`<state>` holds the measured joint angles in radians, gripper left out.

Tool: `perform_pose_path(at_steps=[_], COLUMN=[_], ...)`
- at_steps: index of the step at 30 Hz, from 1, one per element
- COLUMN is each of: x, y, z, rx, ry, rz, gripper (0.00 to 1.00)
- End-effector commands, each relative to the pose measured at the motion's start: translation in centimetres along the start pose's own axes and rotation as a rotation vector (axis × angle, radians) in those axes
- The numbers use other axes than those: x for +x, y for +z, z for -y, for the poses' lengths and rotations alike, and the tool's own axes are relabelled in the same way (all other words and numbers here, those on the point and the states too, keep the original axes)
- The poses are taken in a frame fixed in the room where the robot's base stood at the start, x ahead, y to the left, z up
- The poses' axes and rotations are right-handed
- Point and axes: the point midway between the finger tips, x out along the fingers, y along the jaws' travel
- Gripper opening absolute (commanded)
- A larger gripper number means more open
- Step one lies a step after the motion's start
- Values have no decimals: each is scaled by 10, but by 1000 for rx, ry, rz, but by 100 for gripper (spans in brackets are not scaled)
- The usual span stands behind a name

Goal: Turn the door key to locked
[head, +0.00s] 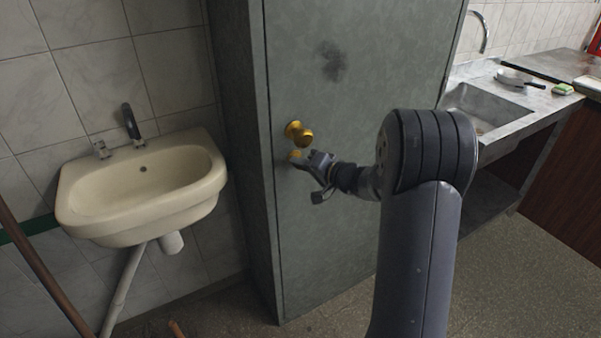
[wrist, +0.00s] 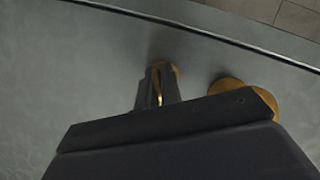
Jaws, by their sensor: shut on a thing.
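The grey-green door (head: 350,100) stands closed in its frame, with a round brass knob (head: 300,133) near its left edge. The knob also shows in the wrist view (wrist: 262,97). Just below the knob is the small brass key (head: 294,154) at its lock. My gripper (head: 303,160) is at the key, and in the wrist view its fingers are shut on the key (wrist: 158,88). Part of the key is hidden between the fingers. I cannot tell the exact angle of the key from these views.
A cream washbasin (head: 80,200) with a dark tap hangs on the tiled wall to the left. A wooden pole (head: 40,268) leans at the lower left. A steel sink (head: 490,108) and counter stand at the right. The floor (head: 480,285) at lower right is clear.

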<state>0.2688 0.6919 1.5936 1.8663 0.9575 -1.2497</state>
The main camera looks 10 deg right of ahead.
Motion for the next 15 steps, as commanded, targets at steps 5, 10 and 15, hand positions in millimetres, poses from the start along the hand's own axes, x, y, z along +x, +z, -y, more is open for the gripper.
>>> perform_pose_path(at_steps=[5,10,15], x=[2,1,1], y=[3,3,2], z=[-8,-7,-6], rx=[113,230,337], ry=[-50,-98,-143], rz=[-2,-2,-1], gripper=[0,0,0])
